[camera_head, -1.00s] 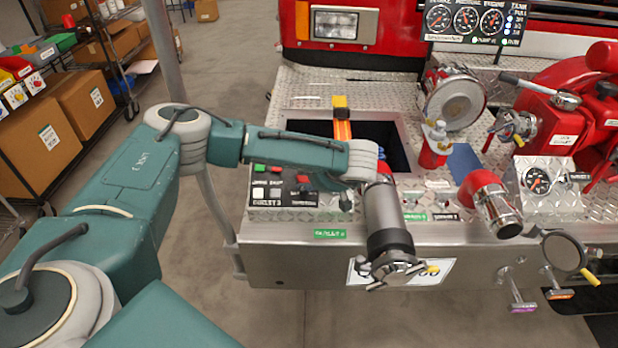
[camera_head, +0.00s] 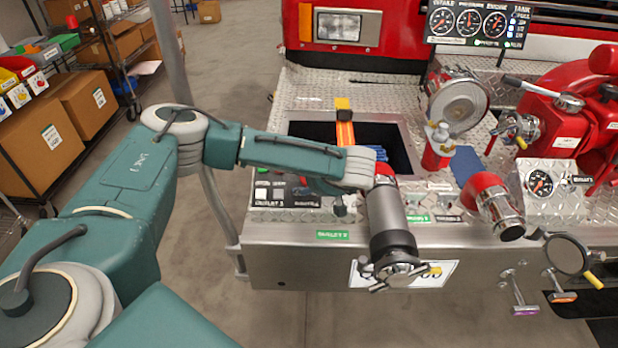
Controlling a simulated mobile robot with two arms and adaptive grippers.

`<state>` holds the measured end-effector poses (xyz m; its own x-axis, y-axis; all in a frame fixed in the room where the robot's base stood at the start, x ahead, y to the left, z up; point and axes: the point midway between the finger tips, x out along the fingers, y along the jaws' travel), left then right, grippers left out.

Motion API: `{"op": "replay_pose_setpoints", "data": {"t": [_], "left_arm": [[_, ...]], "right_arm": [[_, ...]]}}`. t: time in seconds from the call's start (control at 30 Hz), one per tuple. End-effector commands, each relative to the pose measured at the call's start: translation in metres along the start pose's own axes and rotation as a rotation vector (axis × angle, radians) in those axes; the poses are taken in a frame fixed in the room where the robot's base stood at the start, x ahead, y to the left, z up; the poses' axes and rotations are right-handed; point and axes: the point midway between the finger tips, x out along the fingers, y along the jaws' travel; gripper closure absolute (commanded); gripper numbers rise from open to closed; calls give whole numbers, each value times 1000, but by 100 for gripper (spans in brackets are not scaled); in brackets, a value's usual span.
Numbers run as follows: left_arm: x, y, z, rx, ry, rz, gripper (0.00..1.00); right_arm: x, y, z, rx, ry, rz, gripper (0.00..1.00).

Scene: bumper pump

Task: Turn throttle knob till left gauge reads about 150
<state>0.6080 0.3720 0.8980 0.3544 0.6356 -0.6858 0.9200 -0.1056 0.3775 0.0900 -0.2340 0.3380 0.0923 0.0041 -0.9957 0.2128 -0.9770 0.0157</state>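A dark gauge panel (camera_head: 478,22) stands at the top right of the head view. A control panel (camera_head: 286,193) with buttons lies on the left of the metal deck, partly covered by my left arm. A small dark knob-like part (camera_head: 341,206) shows just below my arm; I cannot tell if it is the throttle knob. My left gripper (camera_head: 395,276) hangs in front of the deck's front edge, apart from the knob-like part. Its finger opening is unclear. My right gripper is not in view.
A red-and-chrome outlet (camera_head: 494,205) sticks out to the right of my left gripper. A red bottle (camera_head: 438,147) and a capped chrome fitting (camera_head: 458,104) stand behind. A round dark disc (camera_head: 566,254) is at the front right.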

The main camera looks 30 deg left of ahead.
Motion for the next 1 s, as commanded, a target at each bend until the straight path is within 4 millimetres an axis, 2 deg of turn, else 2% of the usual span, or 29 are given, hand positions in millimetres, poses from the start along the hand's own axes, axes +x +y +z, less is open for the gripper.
{"op": "replay_pose_setpoints", "data": {"t": [0.27,0.7,1.0], "left_arm": [[-9,3,1,-2,-5,8,48],[-70,0,-1,-2,-3,4,48],[-80,-1,-2,-4,-1,2,48]], "right_arm": [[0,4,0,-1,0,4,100],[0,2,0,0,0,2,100],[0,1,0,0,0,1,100]]}}
